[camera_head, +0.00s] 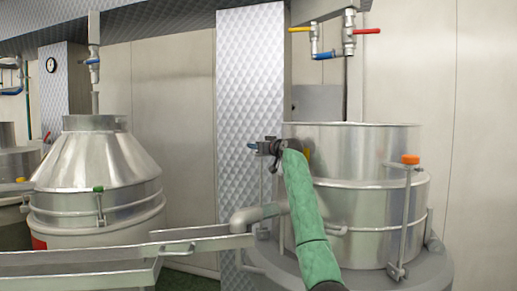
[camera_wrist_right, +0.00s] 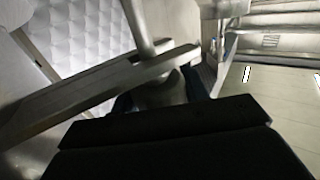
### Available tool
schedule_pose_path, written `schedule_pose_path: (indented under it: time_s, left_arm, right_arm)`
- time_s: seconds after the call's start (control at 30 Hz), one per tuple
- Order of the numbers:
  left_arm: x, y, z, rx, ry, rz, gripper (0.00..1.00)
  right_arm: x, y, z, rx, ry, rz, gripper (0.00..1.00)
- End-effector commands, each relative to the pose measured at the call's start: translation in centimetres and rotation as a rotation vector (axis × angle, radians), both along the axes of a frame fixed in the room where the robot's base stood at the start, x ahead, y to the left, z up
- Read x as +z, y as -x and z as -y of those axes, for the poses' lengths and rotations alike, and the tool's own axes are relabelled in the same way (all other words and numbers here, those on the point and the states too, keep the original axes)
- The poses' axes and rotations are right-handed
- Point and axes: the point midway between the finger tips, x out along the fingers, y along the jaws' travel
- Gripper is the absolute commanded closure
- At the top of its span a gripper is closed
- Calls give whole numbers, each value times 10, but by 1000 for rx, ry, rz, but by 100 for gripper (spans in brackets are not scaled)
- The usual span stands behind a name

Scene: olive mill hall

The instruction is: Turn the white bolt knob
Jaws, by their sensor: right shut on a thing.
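My right gripper (camera_head: 268,147) is at the upper left side of the steel drum (camera_head: 354,150), beside the patterned column. Its green-sleeved arm comes up from below. In the right wrist view my right gripper (camera_wrist_right: 163,94) is shut, its dark blue fingers on both sides of a pale grey-white piece that I take for the white bolt knob (camera_wrist_right: 160,90). A metal rod (camera_wrist_right: 139,28) runs from that piece. In the head view the knob is hidden by the gripper, and its colour is dull in the wrist view. My left gripper is not in view.
An orange-knobbed bolt (camera_head: 410,160) stands on the drum's right side. A steel trough (camera_head: 170,245) runs in from the left below the gripper. Valves with yellow and red handles (camera_head: 366,31) hang above.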

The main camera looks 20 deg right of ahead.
Motion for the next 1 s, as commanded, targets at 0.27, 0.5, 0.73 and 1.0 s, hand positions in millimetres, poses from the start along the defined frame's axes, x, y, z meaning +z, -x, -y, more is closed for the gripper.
schedule_pose_path:
  time_s: [0.27, 0.5, 0.73, 1.0]
  left_arm:
    - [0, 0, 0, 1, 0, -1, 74]
    - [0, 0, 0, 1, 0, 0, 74]
    - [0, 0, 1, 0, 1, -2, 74]
    - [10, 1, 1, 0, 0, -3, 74]
  right_arm:
    - [-7, -1, -1, 4, 1, -9, 78]
    - [-5, -1, -1, 3, 1, -6, 34]
    - [-2, -1, -1, 2, 0, -3, 34]
    - [1, 0, -1, -45, 0, -2, 34]
